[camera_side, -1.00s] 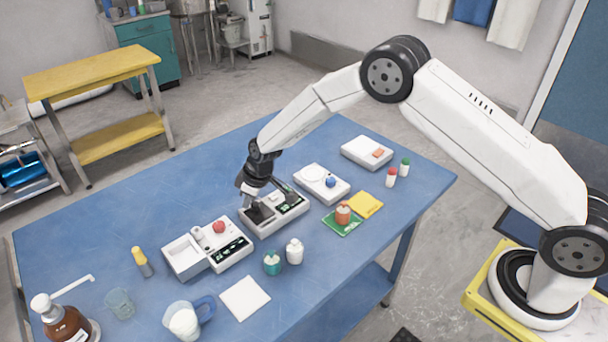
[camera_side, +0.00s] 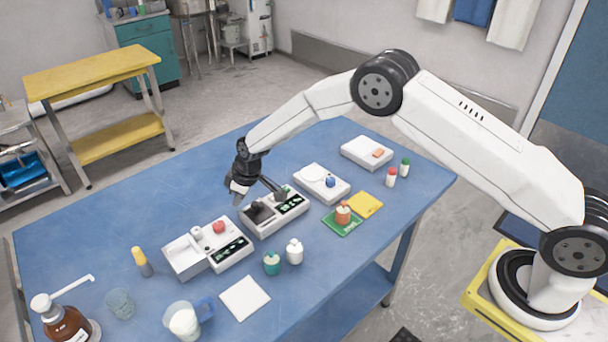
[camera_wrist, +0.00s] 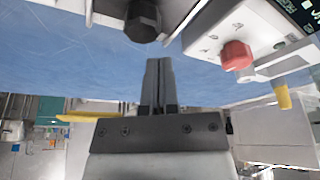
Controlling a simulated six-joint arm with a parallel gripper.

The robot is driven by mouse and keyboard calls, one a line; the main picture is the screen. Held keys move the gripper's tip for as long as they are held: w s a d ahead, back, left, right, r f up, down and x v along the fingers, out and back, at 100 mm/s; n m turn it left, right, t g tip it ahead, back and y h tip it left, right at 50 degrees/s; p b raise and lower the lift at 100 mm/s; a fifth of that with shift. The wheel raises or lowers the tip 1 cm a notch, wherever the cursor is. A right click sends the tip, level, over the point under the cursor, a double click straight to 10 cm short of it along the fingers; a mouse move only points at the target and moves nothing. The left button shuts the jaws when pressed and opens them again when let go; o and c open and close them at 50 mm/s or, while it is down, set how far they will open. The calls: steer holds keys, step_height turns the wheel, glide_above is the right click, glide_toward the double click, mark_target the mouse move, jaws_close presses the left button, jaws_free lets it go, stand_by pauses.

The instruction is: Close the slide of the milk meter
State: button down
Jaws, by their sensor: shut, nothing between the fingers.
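My gripper (camera_side: 237,197) is shut and empty. In the side view it is just off the left end of a white device (camera_side: 262,231) with a black block (camera_side: 260,213) and green-lit panels on top. Labels are too small to read, so I cannot tell for sure which device is the milk meter. In the wrist view the closed fingers (camera_wrist: 160,66) point toward a black faceted knob-like part (camera_wrist: 143,20), apart from it in the picture. How far the slide stands open cannot be made out.
A white device with a red knob (camera_side: 218,227) and an open box stands to the left; the red knob also shows in the wrist view (camera_wrist: 237,55). A device with a blue knob (camera_side: 330,182) stands to the right. Small bottles (camera_side: 294,252) are in front. Blue table behind my gripper is clear.

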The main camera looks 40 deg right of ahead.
mark_target(248, 209)
steer(key=shift+w+a, duration=0.35)
steer(key=shift+w, duration=0.1)
steer(key=shift+r, duration=0.25)
steer(key=v, duration=0.9)
steer(key=shift+r, duration=0.3)
steer(key=shift+s+d, duration=0.1)
steer(key=shift+d, duration=0.1)
steer(key=s+d+r+m, duration=0.1)
steer(key=s+d, duration=0.3)
steer(key=s, duration=0.6)
steer(key=s+d+r+m+h, duration=0.1)
steer(key=s+d, duration=0.4)
steer(key=s, duration=0.5)
steer(key=s+d+r+m+h, duration=0.1)
steer(key=s+d+m, duration=0.3)
steer(key=s, duration=0.6)
steer(key=shift+d+r+m+g, duration=0.3)
steer(key=shift+d+r+m, duration=0.15)
steer(key=shift+r, duration=0.2)
steer(key=shift+s, duration=0.1)
